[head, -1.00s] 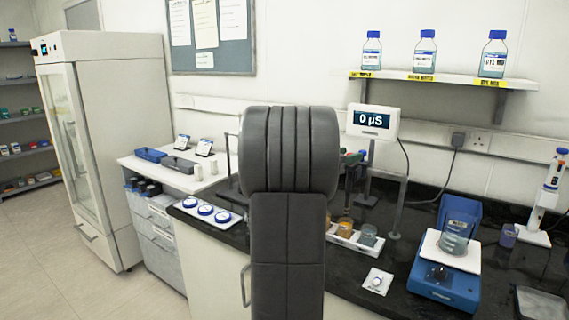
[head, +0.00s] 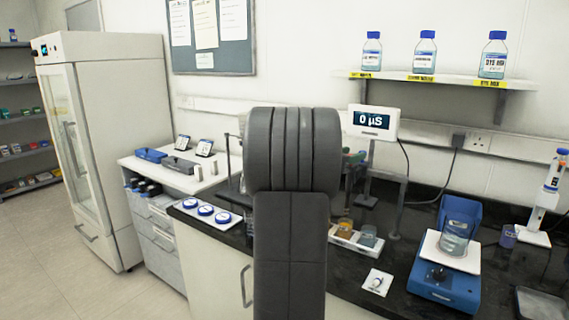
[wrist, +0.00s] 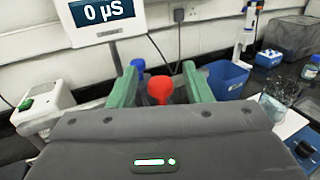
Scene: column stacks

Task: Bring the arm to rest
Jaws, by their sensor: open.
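My arm, dark grey, stands folded upright in the middle of the head view and hides part of the bench behind it. My gripper does not show in the head view. In the wrist view my gripper (wrist: 160,80) has two green fingers spread apart, with nothing held between them. A red funnel-shaped thing (wrist: 160,90) and a blue-topped thing (wrist: 138,66) show behind the gap between the fingers.
A meter display (head: 373,122) reading 0 µS stands on the black bench, right of my arm. A blue device (head: 445,285) carries a beaker (head: 455,238). A white rack (head: 355,243) holds small beakers. Bottles stand on a wall shelf (head: 430,79). Open floor (head: 50,270) lies at left.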

